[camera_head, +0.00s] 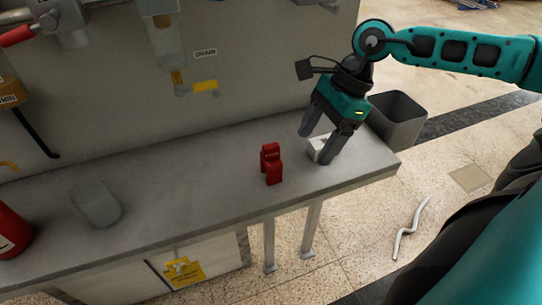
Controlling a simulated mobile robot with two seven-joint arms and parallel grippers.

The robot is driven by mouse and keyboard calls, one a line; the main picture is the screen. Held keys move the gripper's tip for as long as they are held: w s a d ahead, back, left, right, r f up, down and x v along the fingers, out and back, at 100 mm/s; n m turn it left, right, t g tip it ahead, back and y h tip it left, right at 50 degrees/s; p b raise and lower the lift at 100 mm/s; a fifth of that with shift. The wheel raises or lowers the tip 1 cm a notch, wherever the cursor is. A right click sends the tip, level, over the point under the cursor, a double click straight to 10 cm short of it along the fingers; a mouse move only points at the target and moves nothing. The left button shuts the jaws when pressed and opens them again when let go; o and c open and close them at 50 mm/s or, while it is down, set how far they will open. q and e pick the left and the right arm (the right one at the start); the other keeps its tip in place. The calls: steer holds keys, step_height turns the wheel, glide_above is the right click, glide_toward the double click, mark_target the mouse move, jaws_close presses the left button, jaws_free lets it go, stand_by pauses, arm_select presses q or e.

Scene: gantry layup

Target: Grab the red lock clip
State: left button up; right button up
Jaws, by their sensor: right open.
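The red lock clip (271,164) stands upright on the grey bench (190,180), near its front edge and right of the middle. My right gripper (317,148) is open, to the right of the clip and apart from it. Its fingers point down toward the bench top, close to a small white object (320,148) that they partly hide. I cannot tell whether the fingers touch that object. My left gripper is not in view.
A grey translucent item (97,204) and a red container (12,232) are on the bench at left. A grey bin (398,120) stands beyond the bench's right end. Pipes and a labelled drain fitting (165,40) are on the wall. The bench middle is clear.

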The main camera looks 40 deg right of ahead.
mark_target(273, 145)
steer(key=a, duration=0.2)
steer(key=w+a, duration=0.1)
steer(key=shift+a+r+p, duration=0.1)
steer(key=shift+a+p, duration=0.25)
steer(key=shift+a, duration=0.05)
steer(key=shift+w+a, duration=0.15)
steer(key=shift+a, duration=0.4)
steer(key=a, duration=0.2)
steer(key=w+a+p, duration=0.1)
steer(key=a, duration=0.1)
steer(key=shift+a, duration=0.4)
steer(key=shift+a+f, duration=0.1)
steer(key=shift+f, duration=0.45)
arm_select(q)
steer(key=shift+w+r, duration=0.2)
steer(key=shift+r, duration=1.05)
arm_select(e)
steer(key=shift+w+f, duration=0.1)
steer(key=c, duration=1.1)
